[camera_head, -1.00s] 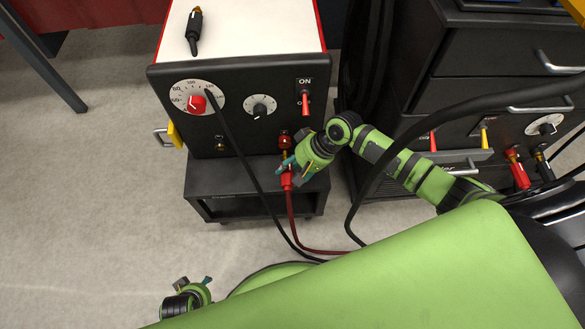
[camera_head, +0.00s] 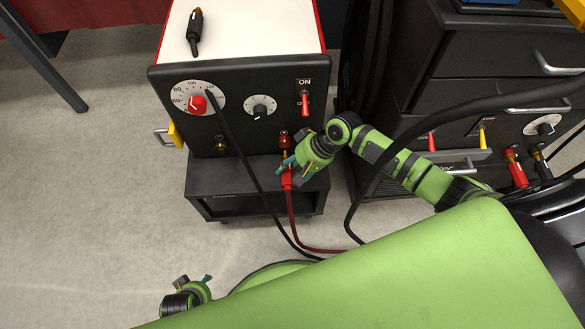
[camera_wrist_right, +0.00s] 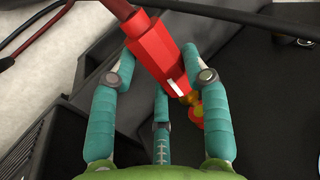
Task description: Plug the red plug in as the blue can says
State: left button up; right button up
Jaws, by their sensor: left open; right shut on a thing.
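The red plug (camera_head: 287,180) is in my right gripper (camera_head: 290,168), which is shut on it in front of the welder-like machine's black panel (camera_head: 240,130). In the right wrist view the plug (camera_wrist_right: 160,50) sits between the teal fingers (camera_wrist_right: 160,100), its tip towards a gold and red socket (camera_wrist_right: 190,112). I cannot tell whether tip and socket touch. In the head view a red socket (camera_head: 284,138) is just above the gripper. My left gripper (camera_head: 194,284) is open and empty, low over the floor. I cannot make out a blue can.
The panel has a red dial knob (camera_head: 198,104), a smaller knob (camera_head: 260,107), a red switch (camera_head: 305,102) and a dark socket (camera_head: 220,143). A black cable (camera_head: 240,150) crosses the panel. A drawer cabinet (camera_head: 480,80) stands right.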

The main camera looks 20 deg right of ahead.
jog(key=shift+p, duration=0.4)
jog(key=shift+w+d+b, duration=0.25)
jog(key=shift+w+b, duration=0.1)
jog(key=shift+w, duration=0.45)
jog(key=shift+w+d+b, duration=0.2)
jog(key=shift+w+b, duration=0.15)
jog(key=shift+w, duration=0.45)
jog(key=o, duration=1.3)
jog(key=shift+o, duration=0.2)
jog(key=v, duration=1.2)
